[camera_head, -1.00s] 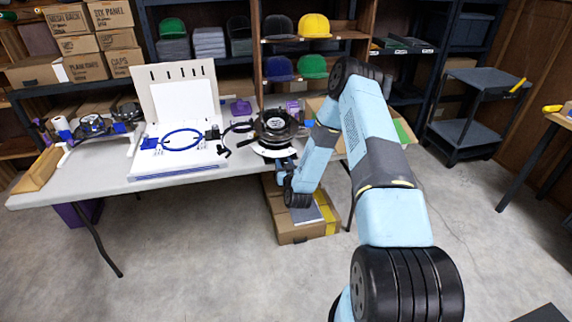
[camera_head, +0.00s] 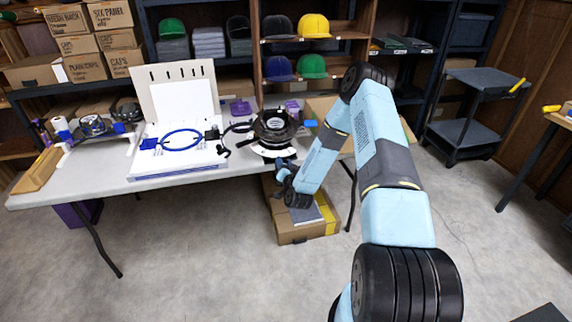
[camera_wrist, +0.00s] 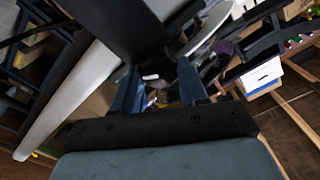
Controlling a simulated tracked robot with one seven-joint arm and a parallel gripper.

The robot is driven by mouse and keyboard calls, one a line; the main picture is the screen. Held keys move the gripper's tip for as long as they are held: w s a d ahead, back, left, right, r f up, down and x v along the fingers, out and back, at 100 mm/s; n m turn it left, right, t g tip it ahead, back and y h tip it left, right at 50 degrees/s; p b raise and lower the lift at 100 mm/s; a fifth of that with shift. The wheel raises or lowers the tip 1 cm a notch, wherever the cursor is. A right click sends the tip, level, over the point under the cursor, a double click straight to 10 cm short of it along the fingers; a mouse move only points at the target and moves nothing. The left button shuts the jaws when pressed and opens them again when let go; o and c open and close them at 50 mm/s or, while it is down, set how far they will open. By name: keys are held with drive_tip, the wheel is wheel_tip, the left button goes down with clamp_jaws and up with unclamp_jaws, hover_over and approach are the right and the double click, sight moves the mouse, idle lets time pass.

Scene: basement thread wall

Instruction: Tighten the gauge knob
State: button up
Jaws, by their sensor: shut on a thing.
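A black round cap gauge (camera_head: 275,128) with a pale lower plate stands at the right end of the grey table. My gripper (camera_head: 284,166) is at its front lower edge, below the plate. In the wrist view my gripper's two blue fingers (camera_wrist: 159,80) reach toward the dark body of the gauge (camera_wrist: 135,30). They are shut on a small part at the gauge's front, where the gauge knob sits. The knob itself is mostly hidden between the fingers and in shadow, so its turn cannot be seen.
A white board with a blue hoop (camera_head: 181,140) lies left of the gauge on the table (camera_head: 95,178). An open cardboard box (camera_head: 302,232) stands on the floor below my gripper. Shelves with caps (camera_head: 314,26) are behind. The floor at front left is clear.

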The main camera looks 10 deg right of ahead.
drive_tip(key=m, duration=0.5)
drive_tip(key=shift+d+f+m, duration=0.15)
drive_tip(key=shift+d+m, duration=0.05)
drive_tip(key=shift+m, duration=0.2)
drive_tip(key=m, duration=0.5)
drive_tip(key=shift+m, duration=0.4)
drive_tip(key=o, duration=1.1)
drive_tip(key=shift+a, duration=0.1)
drive_tip(key=shift+c, duration=0.2)
drive_tip(key=s, duration=1.3)
drive_tip(key=shift+s, duration=0.4)
drive_tip(key=shift+w, duration=0.1)
